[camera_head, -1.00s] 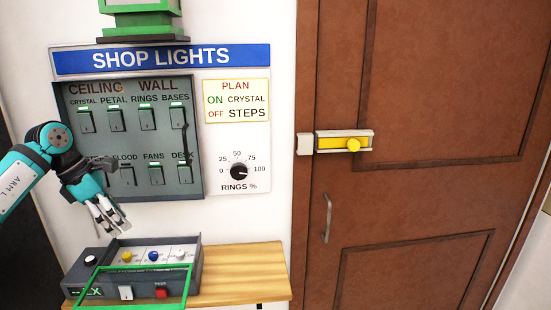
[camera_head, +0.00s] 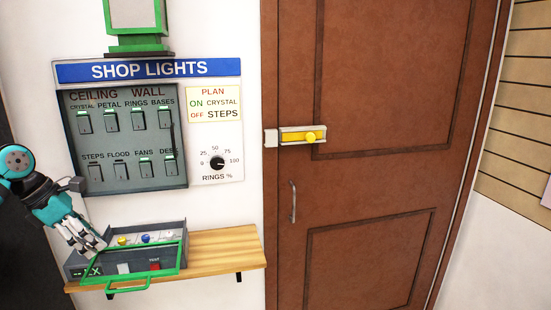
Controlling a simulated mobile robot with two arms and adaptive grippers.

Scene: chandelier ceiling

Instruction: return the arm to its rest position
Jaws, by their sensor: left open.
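My left arm comes in from the left edge, teal and dark grey. My left gripper (camera_head: 88,240) hangs with its fingers pointing down and to the right, open and empty. It overlaps the left part of the grey test box (camera_head: 92,262) in the picture; I cannot tell whether it touches the box. My right gripper is out of view.
A SHOP LIGHTS switch panel (camera_head: 79,165) with a knob (camera_head: 217,163) hangs on the white wall. The box stands on a wooden shelf (camera_head: 222,248), with a green frame (camera_head: 132,283) at its front. A brown door (camera_head: 375,190) with a yellow bolt (camera_head: 300,136) stands to the right.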

